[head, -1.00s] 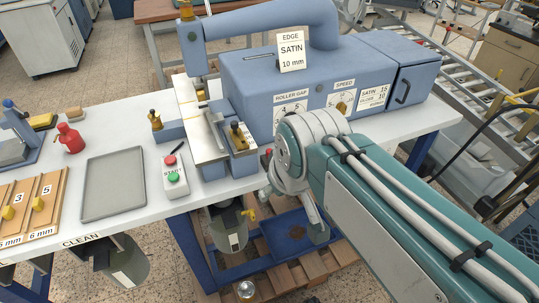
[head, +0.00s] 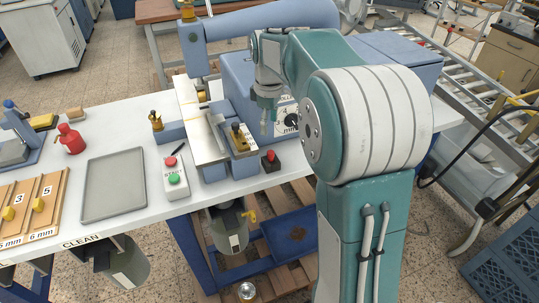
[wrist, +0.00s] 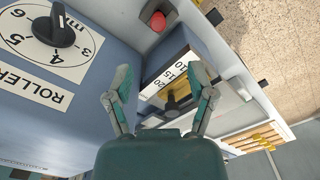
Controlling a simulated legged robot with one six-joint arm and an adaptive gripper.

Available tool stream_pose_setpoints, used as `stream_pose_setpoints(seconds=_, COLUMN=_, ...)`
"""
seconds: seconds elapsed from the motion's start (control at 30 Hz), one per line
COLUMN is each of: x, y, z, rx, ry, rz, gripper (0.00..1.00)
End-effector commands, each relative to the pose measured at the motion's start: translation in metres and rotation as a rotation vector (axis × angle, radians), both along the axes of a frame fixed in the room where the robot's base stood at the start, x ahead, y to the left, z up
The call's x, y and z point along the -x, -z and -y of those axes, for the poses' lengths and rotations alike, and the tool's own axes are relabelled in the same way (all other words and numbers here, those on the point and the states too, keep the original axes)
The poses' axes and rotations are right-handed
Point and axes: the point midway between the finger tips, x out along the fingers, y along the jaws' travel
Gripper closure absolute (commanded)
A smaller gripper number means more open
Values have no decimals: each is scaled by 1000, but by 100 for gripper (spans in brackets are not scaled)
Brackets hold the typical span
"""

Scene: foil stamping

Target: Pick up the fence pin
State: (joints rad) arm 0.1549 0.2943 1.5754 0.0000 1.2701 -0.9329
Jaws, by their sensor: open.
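In the wrist view a brass and black pin (wrist: 178,97) shows beside a 10-15-20 scale, partly hidden by the right finger. My gripper (head: 267,122) hangs fingers-down to the right of the pin, in front of the machine's dial face, apart from the pin. In the wrist view my gripper (wrist: 161,78) has its two fingers spread with nothing held between them.
The blue machine's dial (wrist: 58,30) is close to my gripper. A red button (head: 270,160) sits just right of the fence.

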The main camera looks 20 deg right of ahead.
Motion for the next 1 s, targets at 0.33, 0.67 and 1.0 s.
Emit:
stream_pose_setpoints(seconds=0.33, x=-1, y=47, z=1, rx=-1, ry=-4, rz=-5, gripper=29)
stream_pose_setpoints(seconds=0.67, x=0, y=83, z=4, rx=-1, ry=-3, rz=-6, gripper=29)
stream_pose_setpoints(seconds=1.0, x=-1, y=109, z=4, rx=0, ry=-4, rz=-1, gripper=29)
